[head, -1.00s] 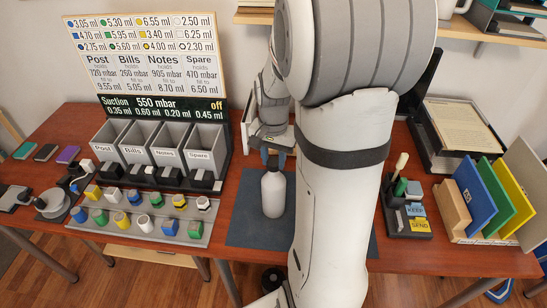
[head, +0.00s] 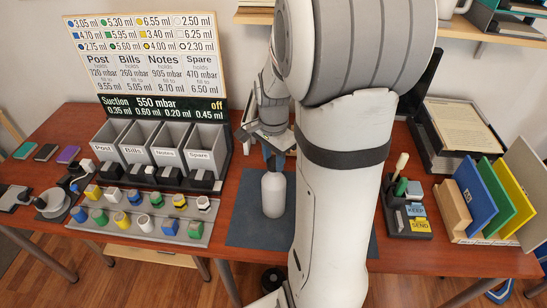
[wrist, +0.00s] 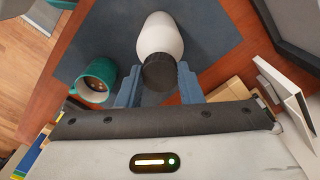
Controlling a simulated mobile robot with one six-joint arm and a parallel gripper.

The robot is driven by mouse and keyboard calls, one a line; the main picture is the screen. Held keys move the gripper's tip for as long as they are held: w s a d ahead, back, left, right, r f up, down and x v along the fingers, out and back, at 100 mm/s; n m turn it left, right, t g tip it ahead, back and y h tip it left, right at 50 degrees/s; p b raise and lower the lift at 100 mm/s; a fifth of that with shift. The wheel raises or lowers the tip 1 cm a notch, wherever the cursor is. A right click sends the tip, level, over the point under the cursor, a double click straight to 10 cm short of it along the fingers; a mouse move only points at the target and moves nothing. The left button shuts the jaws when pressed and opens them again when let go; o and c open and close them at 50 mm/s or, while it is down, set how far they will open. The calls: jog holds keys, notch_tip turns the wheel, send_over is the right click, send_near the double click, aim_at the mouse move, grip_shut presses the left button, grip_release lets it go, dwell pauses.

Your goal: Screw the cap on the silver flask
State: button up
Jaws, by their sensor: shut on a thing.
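The silver flask (head: 273,196), pale and almost white here, stands upright on the dark mat (head: 247,222) in the head view. It also shows in the wrist view (wrist: 160,36), with the dark cap (wrist: 160,72) at its mouth end. My gripper (wrist: 159,84) has its blue fingers on both sides of the cap and is shut on it. In the head view my gripper (head: 273,160) is right above the flask. The cap is in line with the flask; how far it is threaded cannot be seen.
A teal mug (wrist: 97,80) stands near the flask in the wrist view. Left of the mat is a grey tray (head: 148,225) of colored bottles, with the labeled bins (head: 160,142) behind. A pen holder (head: 407,220) and upright folders (head: 490,195) stand at the right.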

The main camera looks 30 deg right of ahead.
jog(key=m, duration=0.3)
jog(key=shift+m, duration=2.2)
jog(key=m, duration=0.2)
jog(key=shift+m, duration=1.1)
